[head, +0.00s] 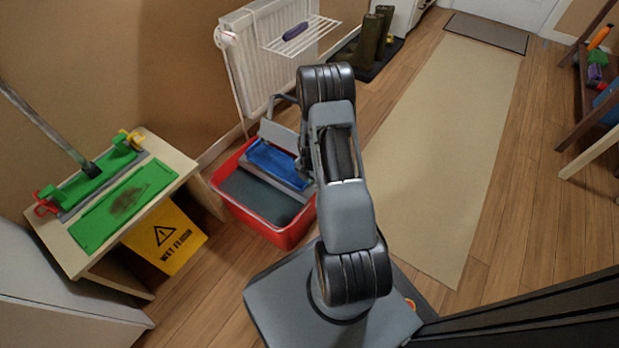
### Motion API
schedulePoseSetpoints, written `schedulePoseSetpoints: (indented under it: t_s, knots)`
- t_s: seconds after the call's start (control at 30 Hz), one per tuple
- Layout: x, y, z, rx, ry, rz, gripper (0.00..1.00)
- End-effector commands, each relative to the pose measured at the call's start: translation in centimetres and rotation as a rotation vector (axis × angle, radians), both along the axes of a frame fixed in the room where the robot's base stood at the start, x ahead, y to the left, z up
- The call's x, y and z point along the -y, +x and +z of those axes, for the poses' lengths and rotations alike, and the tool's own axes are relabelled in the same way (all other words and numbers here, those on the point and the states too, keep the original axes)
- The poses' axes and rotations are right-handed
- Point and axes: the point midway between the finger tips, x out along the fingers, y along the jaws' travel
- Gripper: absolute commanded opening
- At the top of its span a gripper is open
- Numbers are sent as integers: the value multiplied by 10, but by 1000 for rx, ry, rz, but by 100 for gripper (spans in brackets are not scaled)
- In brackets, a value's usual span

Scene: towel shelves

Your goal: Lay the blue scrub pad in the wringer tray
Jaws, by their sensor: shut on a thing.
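The blue scrub pad (273,164) is a flat blue rectangle at the grey wringer tray (279,134) on the red bucket (277,236). It lies over the tray area; I cannot tell whether it touches the tray floor. My gripper (304,163) is at the right end of the pad, dark and partly hidden by my arm. It is shut on the pad. The fingertips are not clear. Dark grey water or a dark bottom shows in the front part of the bucket.
A low wooden bench (172,158) at left holds a green mop frame (90,185) and a stained green pad (122,204). A yellow wet-floor sign (168,240) leans below it. A radiator (262,60) with a wire rack (300,35) stands behind. The beige runner (445,150) is clear.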

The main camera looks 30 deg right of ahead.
Motion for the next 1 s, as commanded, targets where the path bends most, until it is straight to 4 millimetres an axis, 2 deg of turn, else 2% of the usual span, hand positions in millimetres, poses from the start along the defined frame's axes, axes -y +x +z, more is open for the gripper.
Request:
schedulePoseSetpoints:
  t_s: [0.43,0.47,0.73,1.0]
  knots:
    - [3,2,0,9,-4,-10,0]
    - [3,2,0,9,-4,-10,14]
    - [4,3,0,10,-4,-11,40]
    - [4,3,2,12,-5,-12,42]
